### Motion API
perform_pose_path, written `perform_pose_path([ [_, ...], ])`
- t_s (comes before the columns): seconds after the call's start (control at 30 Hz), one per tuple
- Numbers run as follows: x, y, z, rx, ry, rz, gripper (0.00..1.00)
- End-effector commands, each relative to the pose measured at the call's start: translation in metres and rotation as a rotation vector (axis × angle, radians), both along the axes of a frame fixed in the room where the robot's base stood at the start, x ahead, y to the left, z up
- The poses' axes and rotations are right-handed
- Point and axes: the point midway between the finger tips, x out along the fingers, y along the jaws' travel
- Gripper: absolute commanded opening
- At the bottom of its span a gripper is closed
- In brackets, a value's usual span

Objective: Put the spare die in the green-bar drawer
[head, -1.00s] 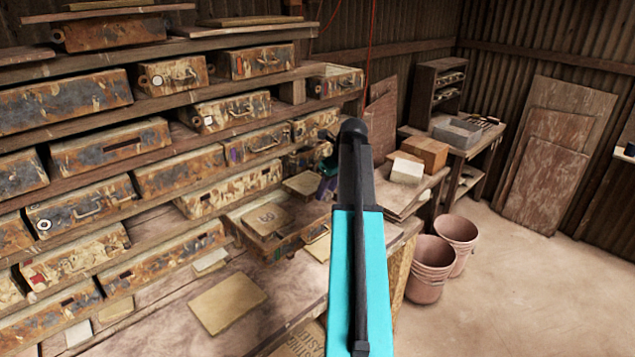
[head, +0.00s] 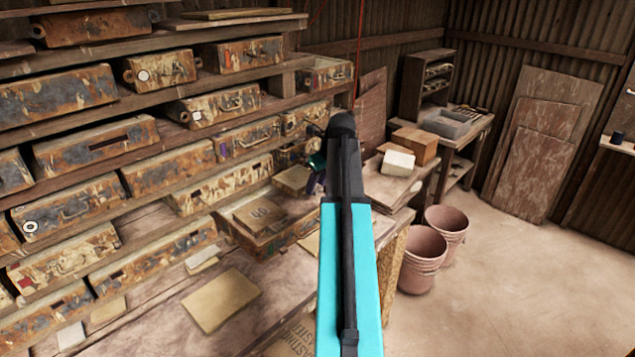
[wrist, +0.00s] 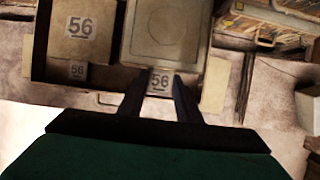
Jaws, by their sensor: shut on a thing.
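My gripper (wrist: 160,80) is shut on the small tab, marked 56, of a square die (wrist: 166,32) with a round outline on its face. In the head view my gripper (head: 316,175) is beside the shelves, partly hidden by my arm, with the pale held die (head: 293,180) at its left. The held die appears over the right part of a pulled-out drawer (head: 262,244); I cannot tell whether it touches the bottom. Another die marked 56 (wrist: 80,32) lies in the drawer's left part. I cannot make out a green bar on the drawer's front.
Shut drawers fill the shelves; one has a purple bar (head: 225,150). A flat plate (head: 221,300) lies on the bench below. Cartons (head: 414,145) and pink buckets (head: 423,262) stand to the right. The floor at far right is clear.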

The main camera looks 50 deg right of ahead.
Motion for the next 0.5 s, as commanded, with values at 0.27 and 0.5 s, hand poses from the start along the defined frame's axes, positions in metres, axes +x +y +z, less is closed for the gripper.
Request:
perform_pose_path([
  [0.27,0.0,0.0,-0.02,0.0,-0.002,0.0,0.0],
  [0.5,0.0,0.0,-0.037,0.0,-0.002,-0.001,0.0],
])
